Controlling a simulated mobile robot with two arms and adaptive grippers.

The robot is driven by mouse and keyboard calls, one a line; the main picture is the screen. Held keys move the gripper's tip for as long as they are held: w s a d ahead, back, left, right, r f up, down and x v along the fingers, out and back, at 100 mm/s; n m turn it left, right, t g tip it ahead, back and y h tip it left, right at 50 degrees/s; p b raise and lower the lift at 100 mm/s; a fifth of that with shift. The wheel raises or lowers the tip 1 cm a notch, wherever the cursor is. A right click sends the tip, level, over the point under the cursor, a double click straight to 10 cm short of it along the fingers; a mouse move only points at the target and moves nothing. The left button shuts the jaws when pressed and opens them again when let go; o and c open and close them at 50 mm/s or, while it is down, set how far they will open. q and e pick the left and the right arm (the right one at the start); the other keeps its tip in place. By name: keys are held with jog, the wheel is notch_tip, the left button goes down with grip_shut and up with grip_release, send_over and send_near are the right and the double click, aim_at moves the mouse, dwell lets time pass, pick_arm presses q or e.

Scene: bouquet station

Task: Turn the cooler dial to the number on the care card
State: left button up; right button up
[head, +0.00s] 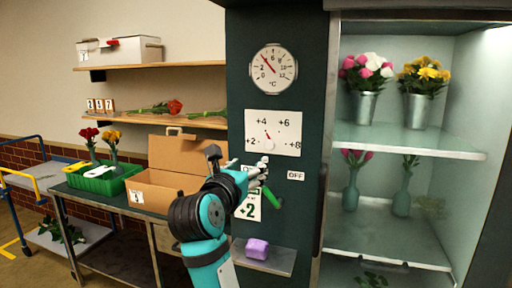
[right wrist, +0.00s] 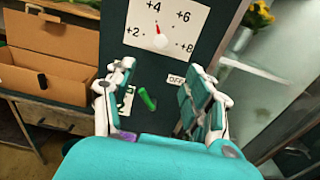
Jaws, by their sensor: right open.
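The white dial plate (head: 273,132) on the dark green cooler front carries the marks +2, +4, +6 and +8. It also shows at the top of the right wrist view (right wrist: 175,20). A small red pointer (right wrist: 157,29) at its middle points up, nearest +4. An OFF label (head: 296,176) sits below right. The care card (head: 249,209) below the plate reads +2 and is partly hidden by my right gripper (head: 258,176). That gripper is open and empty, just below the dial plate; its two fingers stand apart in the right wrist view (right wrist: 162,78). My left gripper is out of view.
A green handle-like piece (head: 271,197) sticks out beside the card. A purple block (head: 257,248) lies on a small shelf (head: 279,262) below. A round °C gauge (head: 273,70) hangs above. The lit cooler (head: 408,140) with flower vases is at right; an open cardboard box (head: 152,192) is at left.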

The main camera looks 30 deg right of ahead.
aim_at(269, 146)
jog(key=p+x, duration=0.3)
jog(key=x, duration=1.3)
jog(key=shift+d+p, duration=0.15)
jog(key=shift+p, duration=0.25)
grip_shut()
